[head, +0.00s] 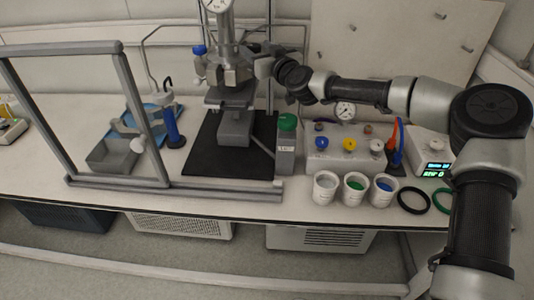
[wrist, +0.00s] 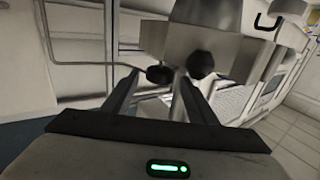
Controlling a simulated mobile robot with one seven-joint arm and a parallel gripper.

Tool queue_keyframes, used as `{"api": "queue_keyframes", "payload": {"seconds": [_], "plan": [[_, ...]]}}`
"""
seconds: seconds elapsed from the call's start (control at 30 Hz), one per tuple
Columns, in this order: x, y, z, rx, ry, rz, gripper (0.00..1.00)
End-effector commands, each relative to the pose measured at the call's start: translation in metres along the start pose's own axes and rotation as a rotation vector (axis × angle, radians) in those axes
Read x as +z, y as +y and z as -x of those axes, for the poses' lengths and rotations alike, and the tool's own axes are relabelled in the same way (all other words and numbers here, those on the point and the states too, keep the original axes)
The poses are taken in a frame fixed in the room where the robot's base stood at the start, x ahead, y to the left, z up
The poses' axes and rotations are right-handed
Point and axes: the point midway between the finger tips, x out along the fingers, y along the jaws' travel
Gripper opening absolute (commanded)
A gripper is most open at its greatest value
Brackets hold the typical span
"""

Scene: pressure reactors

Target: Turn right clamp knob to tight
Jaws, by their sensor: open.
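The metal reactor (head: 228,72) stands on its stand with a dial gauge (head: 219,5) on top. Its steel body (wrist: 205,40) fills the top of the wrist view. Two black clamp knobs show there: one (wrist: 160,74) lies in line with the gap between my fingertips, the other (wrist: 201,65) just right of my right finger. I cannot tell which is the right clamp knob. My gripper (wrist: 157,82) is open, its fingers on either side of the first knob in the picture; contact is unclear. In the head view my gripper (head: 266,66) is at the reactor's right side.
A grey frame (head: 150,120) rises at the left front. Bent metal tubing (wrist: 48,35) runs left in the wrist view.

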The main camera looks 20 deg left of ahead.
Motion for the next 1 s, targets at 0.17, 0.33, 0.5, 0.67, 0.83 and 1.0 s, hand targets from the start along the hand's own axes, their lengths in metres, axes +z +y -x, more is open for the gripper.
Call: {"api": "queue_keyframes", "payload": {"seconds": [0.17, 0.33, 0.5, 0.67, 0.83, 1.0], "plan": [[-0.002, 0.006, 0.000, -0.078, 0.002, -0.009, 0.53], [-0.003, 0.008, 0.000, -0.155, 0.004, -0.008, 0.53], [0.000, 0.011, 0.013, -0.208, 0.004, 0.004, 0.53], [0.000, 0.016, 0.039, -0.206, 0.004, 0.003, 0.53], [0.001, 0.023, 0.071, -0.206, 0.003, 0.004, 0.53], [0.001, 0.030, 0.104, -0.205, 0.003, 0.003, 0.53]]}}
